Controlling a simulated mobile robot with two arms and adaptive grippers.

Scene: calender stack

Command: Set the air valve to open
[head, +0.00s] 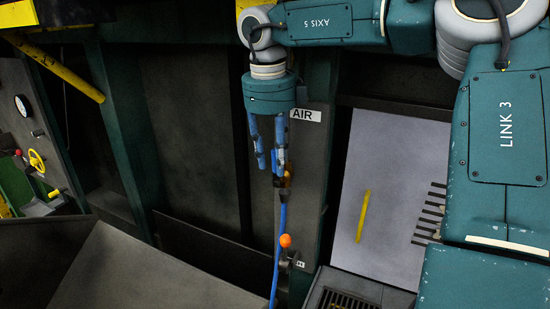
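A grey panel (312,160) carries a white label reading AIR (305,115). My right gripper (269,172) hangs pointing down in front of the panel. Its two blue fingers are apart with a gap between them. I cannot tell whether the right finger touches the fitting. My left gripper is not in view.
An orange ball knob (285,241) sits beside the hose lower down. A pale board with a yellow bar (363,216) stands to the right, above a dark grille (345,300). A gauge (23,106) and yellow handwheel (37,160) are far left. A sloped grey surface (130,270) fills the lower left.

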